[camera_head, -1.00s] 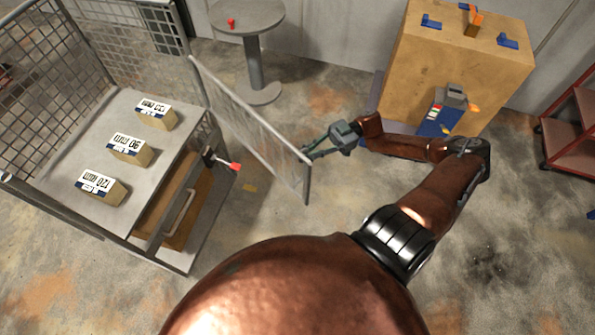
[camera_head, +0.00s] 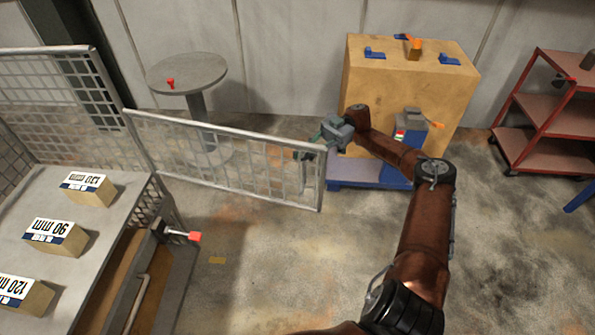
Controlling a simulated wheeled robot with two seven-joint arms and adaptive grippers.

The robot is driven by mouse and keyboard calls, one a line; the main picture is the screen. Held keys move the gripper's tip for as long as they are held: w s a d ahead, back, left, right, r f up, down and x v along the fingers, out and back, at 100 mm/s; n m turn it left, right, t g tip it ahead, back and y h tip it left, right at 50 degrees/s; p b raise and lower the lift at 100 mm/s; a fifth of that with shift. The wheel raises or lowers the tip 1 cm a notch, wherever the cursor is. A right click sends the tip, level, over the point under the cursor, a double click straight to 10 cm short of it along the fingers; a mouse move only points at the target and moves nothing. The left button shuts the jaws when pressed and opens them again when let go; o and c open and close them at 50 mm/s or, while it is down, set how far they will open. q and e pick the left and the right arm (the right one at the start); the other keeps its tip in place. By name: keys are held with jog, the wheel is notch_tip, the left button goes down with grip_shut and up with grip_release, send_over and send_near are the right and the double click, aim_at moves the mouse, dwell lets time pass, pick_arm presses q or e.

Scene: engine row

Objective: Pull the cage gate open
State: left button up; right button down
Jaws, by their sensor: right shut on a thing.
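The cage gate (camera_head: 233,160) is a grey framed mesh panel. It stands swung out from the mesh cage (camera_head: 62,105), hinged at its left end, with its free end at the right. My right gripper (camera_head: 311,152) is at the free end of the gate, on its far side, and is shut on the gate's edge or handle; the exact contact is partly hidden. My left gripper is not in view.
A red-tipped lever (camera_head: 194,237) sticks out below. A round table (camera_head: 187,73) stands behind the gate, a large wooden crate (camera_head: 405,85) behind my right arm, and a red shelf cart (camera_head: 548,118) at right. Floor in front is clear.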

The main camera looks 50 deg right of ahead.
pick_arm(q)
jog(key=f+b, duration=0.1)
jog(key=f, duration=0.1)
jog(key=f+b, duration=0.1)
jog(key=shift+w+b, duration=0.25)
jog(key=shift+b, duration=0.05)
pick_arm(e)
jog(key=d, duration=0.1)
jog(key=w+d, duration=0.1)
jog(key=shift+w+d+f, duration=0.1)
jog(key=shift+d+f, duration=0.15)
jog(key=shift+d, duration=0.1)
